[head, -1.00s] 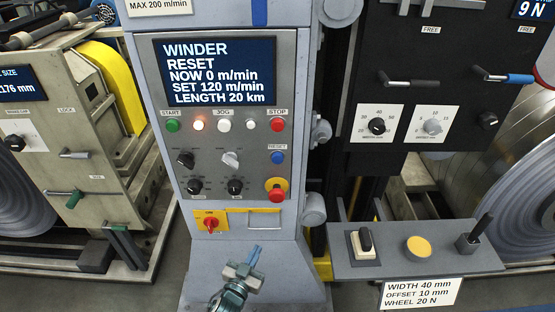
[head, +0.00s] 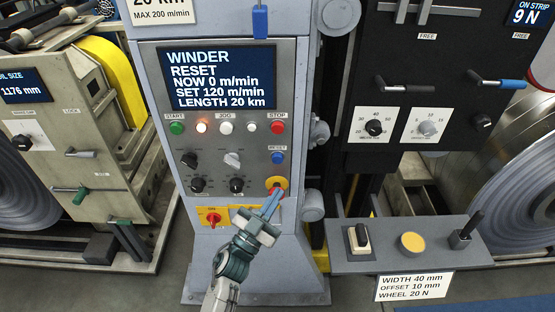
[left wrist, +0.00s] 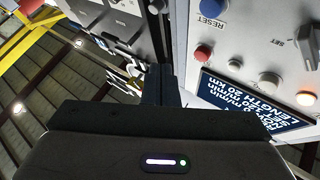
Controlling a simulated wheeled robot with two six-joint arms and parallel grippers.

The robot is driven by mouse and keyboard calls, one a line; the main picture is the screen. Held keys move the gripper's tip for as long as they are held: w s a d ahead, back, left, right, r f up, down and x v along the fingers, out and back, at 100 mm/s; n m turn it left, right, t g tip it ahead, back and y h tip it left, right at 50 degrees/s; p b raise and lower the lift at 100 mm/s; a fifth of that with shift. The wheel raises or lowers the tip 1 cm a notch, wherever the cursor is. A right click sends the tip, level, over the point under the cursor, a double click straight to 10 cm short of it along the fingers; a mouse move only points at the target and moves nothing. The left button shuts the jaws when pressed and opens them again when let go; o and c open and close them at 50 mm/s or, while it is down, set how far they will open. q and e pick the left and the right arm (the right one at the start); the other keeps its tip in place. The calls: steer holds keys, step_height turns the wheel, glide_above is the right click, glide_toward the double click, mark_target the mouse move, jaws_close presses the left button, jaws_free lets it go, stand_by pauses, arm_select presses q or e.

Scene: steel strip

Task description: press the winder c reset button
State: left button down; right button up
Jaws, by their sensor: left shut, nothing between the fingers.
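The blue reset button (head: 278,157) is on the right side of the grey winder panel, below the red stop button (head: 278,127) and under a RESET label. The winder screen (head: 220,78) reads WINDER, RESET, NOW 0 m/min. My left gripper (head: 273,200) is shut and empty. In the head view its fingertips lie below the reset button and overlap the emergency stop (head: 276,184); whether they touch it I cannot tell. The left wrist view shows the blue button (left wrist: 213,8) upside down at the top, right of my gripper's dark fingers (left wrist: 158,85). My right gripper is not seen.
The emergency stop with its yellow ring is close below the blue button. Knobs (head: 237,185) and a red rotary switch (head: 213,217) are to its left. A grey shelf (head: 350,262) with a switch, a yellow button and a lever juts out at right.

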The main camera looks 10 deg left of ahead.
arm_select(q)
steer(key=shift+w, duration=0.15)
steer(key=b, duration=0.3)
glide_toward(277, 160)
steer(key=w+d+r, duration=0.4)
steer(key=shift+s+a+f, duration=0.1)
steer(key=shift+s, duration=0.05)
stand_by(0.9)
stand_by(0.8)
steer(key=shift+w+a+p, duration=0.1)
steer(key=shift+w+p, duration=0.2)
steer(key=shift+w, duration=0.1)
